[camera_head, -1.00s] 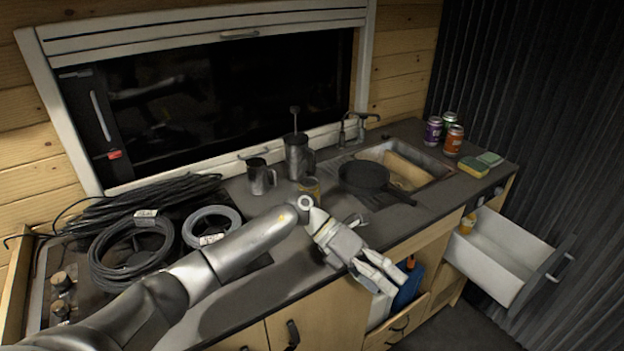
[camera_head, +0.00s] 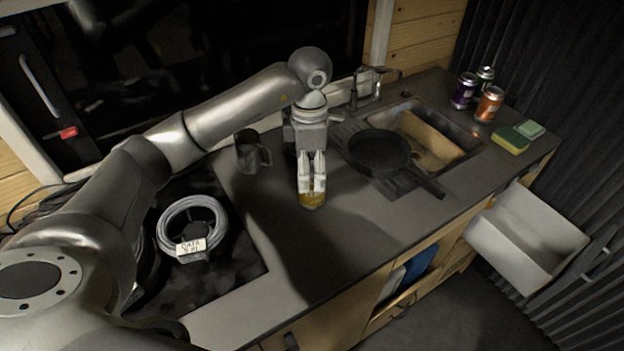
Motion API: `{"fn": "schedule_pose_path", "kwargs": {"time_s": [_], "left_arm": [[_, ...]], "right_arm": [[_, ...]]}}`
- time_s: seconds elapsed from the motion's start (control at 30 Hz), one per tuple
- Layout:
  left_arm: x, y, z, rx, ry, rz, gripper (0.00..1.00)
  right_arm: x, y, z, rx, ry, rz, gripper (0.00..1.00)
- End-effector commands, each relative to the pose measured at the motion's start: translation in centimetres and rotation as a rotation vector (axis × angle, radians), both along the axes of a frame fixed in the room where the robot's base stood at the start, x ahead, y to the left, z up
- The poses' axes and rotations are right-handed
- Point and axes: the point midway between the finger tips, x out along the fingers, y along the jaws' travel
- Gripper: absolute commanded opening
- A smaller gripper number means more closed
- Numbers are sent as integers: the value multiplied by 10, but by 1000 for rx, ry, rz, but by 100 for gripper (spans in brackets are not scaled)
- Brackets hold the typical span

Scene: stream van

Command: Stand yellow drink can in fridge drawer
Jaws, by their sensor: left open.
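A yellow drink can (camera_head: 312,201) stands on the dark counter, partly hidden by my fingers. My left gripper (camera_head: 312,186) points down over it, with its fingers in front of or around the can's upper part. The gripper is open; I cannot tell whether the fingers touch the can. The white fridge drawer (camera_head: 502,256) is pulled out below the counter at the right, and the visible part of its inside looks empty. My right gripper is not in view.
A black pan (camera_head: 379,151) lies by the sink (camera_head: 462,141), right of my gripper. A metal jug (camera_head: 249,151) stands to the left. Purple (camera_head: 463,91) and orange (camera_head: 489,104) cans and sponges (camera_head: 510,141) sit at the back right. A cable coil (camera_head: 163,232) lies left.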

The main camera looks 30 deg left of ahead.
Motion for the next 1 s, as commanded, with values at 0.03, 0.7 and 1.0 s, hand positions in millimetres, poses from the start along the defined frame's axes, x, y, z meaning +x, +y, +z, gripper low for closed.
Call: {"fn": "schedule_pose_path", "kwargs": {"time_s": [0.03,0.7,1.0], "left_arm": [[-1,0,-6,0,5,1,80],[-1,-4,-72,-1,2,0,80],[-1,-3,-73,-1,-1,0,71]], "right_arm": [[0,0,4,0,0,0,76],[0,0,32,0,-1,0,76],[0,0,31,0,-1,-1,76]]}}
